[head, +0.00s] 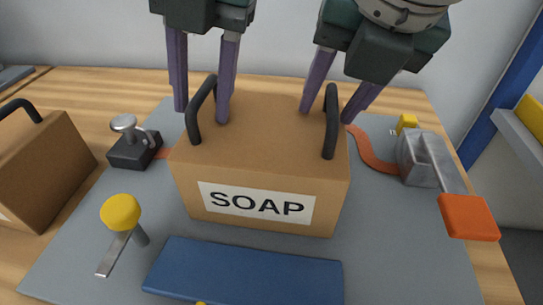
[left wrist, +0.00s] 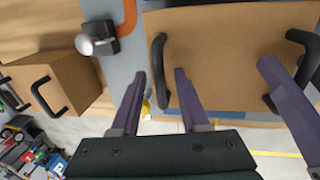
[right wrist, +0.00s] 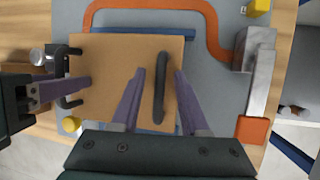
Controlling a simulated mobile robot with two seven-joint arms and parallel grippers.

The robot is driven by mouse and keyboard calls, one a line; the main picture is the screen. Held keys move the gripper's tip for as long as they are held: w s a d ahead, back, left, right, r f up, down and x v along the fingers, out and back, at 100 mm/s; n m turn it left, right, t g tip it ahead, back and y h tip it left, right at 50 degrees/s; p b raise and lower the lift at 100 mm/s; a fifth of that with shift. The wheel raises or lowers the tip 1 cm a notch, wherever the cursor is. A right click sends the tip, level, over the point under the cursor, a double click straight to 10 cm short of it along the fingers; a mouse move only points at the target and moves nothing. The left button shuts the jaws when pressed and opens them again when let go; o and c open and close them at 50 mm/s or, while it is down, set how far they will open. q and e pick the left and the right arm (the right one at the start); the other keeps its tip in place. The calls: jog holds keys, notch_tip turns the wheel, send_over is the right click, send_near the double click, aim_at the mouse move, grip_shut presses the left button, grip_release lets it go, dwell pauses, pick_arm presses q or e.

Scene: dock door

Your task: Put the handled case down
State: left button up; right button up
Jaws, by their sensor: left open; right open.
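The handled case is a brown box (head: 262,160) with a white SOAP label and two black handles on top. It appears to sit level on the grey mat (head: 410,235). My left gripper (head: 202,117) is open, its purple fingers on either side of the left handle (head: 193,128); the left wrist view also shows this handle (left wrist: 158,85) between the fingers. My right gripper (head: 326,118) is open, with its fingers on either side of the right handle (head: 330,140). That handle also lies between the fingers in the right wrist view (right wrist: 160,95). The case's far side is hidden in the head view.
Another brown box (head: 45,170) with a black handle stands at the left. A silver-knobbed block (head: 133,150), a yellow knob (head: 121,212), a blue bar (head: 245,272) and a grey clamp with an orange end (head: 468,217) surround the case. An orange strip (head: 372,152) runs behind it.

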jog(key=shift+s+r, duration=0.1)
jog(key=shift+r, duration=0.25)
pick_arm(q)
notch_tip(320, 180, up, 12)
jog(key=d, duration=0.2)
jog(key=shift+d, duration=0.15)
pick_arm(e)
jog(key=v, duration=1.1)
jog(key=shift+s, duration=0.15)
pick_arm(q)
jog(key=shift+f, duration=0.1)
pick_arm(e)
jog(key=shift+d+r, duration=0.1)
